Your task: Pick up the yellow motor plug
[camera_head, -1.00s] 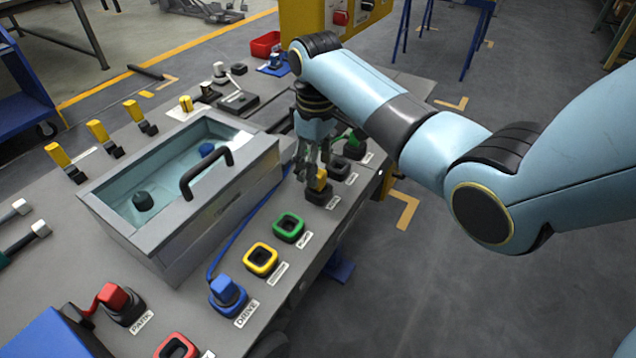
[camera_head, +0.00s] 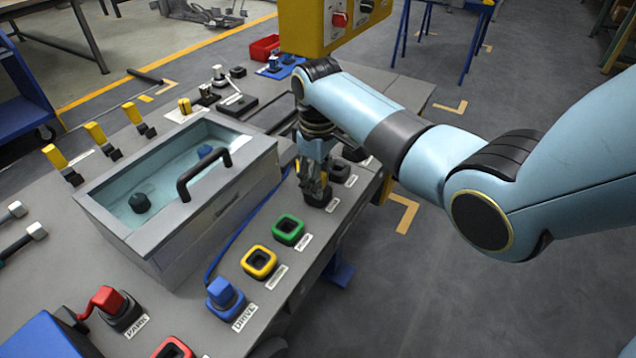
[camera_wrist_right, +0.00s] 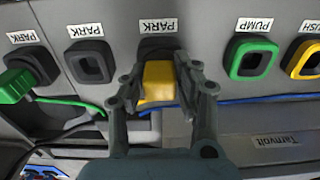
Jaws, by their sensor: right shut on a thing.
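The yellow motor plug (camera_wrist_right: 158,82) sits at a black PARK socket (camera_wrist_right: 158,46) in the right wrist view. My right gripper (camera_wrist_right: 158,80) is shut on it, with one finger on each side. In the head view my right gripper (camera_head: 316,195) reaches down over that socket and mostly hides the plug. I cannot tell whether the plug is still seated in the socket. My left gripper is not in view.
A yellow-rimmed socket (camera_head: 259,262) and a green-rimmed PUMP socket (camera_head: 288,230) are empty. A blue plug (camera_head: 224,293) stands in the DRIVE socket. A grey-walled tank (camera_head: 205,220) with a black handle stands left of my right gripper. Cables run beside the sockets.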

